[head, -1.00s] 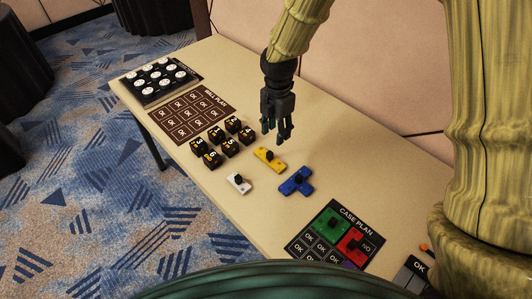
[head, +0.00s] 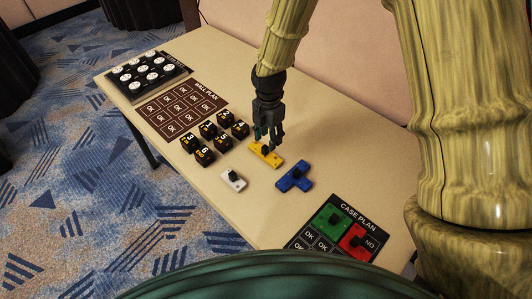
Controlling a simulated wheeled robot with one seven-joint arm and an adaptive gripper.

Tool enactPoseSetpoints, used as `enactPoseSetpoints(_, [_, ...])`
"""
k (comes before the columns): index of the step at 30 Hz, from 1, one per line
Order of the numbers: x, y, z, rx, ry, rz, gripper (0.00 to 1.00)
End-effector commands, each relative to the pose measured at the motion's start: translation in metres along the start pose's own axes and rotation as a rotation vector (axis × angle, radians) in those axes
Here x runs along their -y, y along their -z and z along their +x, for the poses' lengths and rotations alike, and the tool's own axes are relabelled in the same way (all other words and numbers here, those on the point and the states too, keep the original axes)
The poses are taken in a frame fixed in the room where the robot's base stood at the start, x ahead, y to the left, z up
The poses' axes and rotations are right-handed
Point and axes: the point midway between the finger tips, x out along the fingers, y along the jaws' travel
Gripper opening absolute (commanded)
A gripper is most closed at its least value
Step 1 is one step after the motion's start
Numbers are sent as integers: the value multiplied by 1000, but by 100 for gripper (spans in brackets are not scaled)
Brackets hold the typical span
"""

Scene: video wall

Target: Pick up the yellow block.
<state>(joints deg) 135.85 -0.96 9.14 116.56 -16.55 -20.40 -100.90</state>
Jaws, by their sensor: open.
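The yellow block (head: 260,153) is a flat piece with a black knob on top. It lies on the tan table in the head view, between the black numbered cubes and the blue block. My gripper (head: 267,141) is open and points down just above the block, at its far side. The fingertips overlap the block's upper edge in the picture. I cannot tell whether they touch it. Part of the block and knob is close behind or beside the fingers.
A blue block (head: 293,178) lies right of the yellow one, and a white block (head: 233,180) lies left and nearer. Several black numbered cubes (head: 205,156) stand to the left. The case plan board (head: 320,241) holds green and red blocks. The wall plan board (head: 181,110) lies further left.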

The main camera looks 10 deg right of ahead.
Motion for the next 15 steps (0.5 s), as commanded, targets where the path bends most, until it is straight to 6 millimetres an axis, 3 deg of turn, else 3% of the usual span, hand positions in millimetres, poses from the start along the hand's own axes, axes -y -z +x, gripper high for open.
enactPoseSetpoints(5, [-1,0,7,0,0,0,43])
enactPoseSetpoints(15, [-6,2,43,-1,2,3,43])
